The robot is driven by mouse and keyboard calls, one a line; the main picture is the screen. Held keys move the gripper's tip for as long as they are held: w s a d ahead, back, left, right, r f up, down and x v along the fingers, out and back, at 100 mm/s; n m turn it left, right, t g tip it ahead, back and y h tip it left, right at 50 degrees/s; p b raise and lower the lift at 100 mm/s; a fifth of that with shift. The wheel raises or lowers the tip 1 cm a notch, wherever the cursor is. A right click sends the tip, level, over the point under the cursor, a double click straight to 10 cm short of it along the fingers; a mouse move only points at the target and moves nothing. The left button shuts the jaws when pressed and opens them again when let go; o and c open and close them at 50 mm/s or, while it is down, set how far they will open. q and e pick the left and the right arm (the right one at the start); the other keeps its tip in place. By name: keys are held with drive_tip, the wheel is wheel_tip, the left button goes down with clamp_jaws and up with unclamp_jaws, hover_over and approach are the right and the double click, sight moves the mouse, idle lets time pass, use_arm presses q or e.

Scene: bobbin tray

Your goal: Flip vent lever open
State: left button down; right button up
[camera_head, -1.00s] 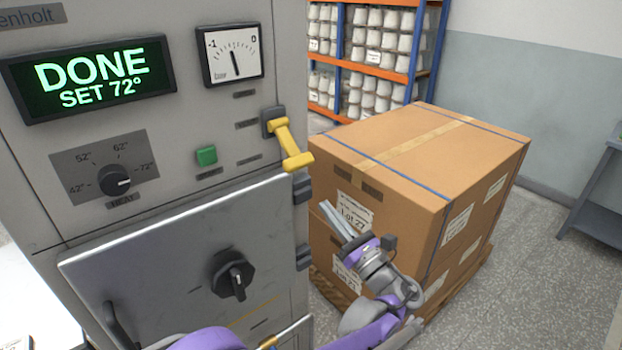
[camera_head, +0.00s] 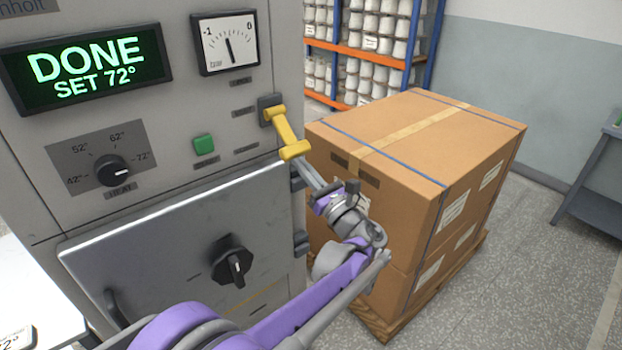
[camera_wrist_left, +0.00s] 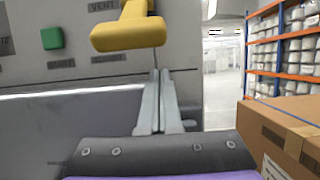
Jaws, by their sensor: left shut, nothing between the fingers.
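The yellow vent lever (camera_head: 285,132) is on the right edge of the grey machine front and slants down and outward from its dark mount. It also shows in the left wrist view (camera_wrist_left: 128,32), at the top, with the "VENT" label beside it. My left gripper (camera_head: 309,171) is shut and empty, its fingertips just below the lever's handle end. In the left wrist view the closed fingers (camera_wrist_left: 157,78) point up, just under and right of the handle. I cannot tell whether they touch it. My right gripper is in neither view.
The machine door (camera_head: 180,240) with a black knob (camera_head: 233,264) lies below the lever. A green button (camera_head: 203,144) is to its left. A large strapped carton (camera_head: 400,170) on a pallet stands close on the right. A shelf of bobbins (camera_head: 365,50) is behind.

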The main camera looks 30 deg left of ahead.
use_arm(q)
drive_tip(key=shift+s+d+r, duration=0.2)
drive_tip(key=shift+d+r, duration=0.3)
drive_tip(key=shift+r, duration=0.05)
drive_tip(key=shift+s+d+r, duration=0.2)
drive_tip(key=shift+d+r, duration=0.25)
drive_tip(key=shift+r, duration=0.1)
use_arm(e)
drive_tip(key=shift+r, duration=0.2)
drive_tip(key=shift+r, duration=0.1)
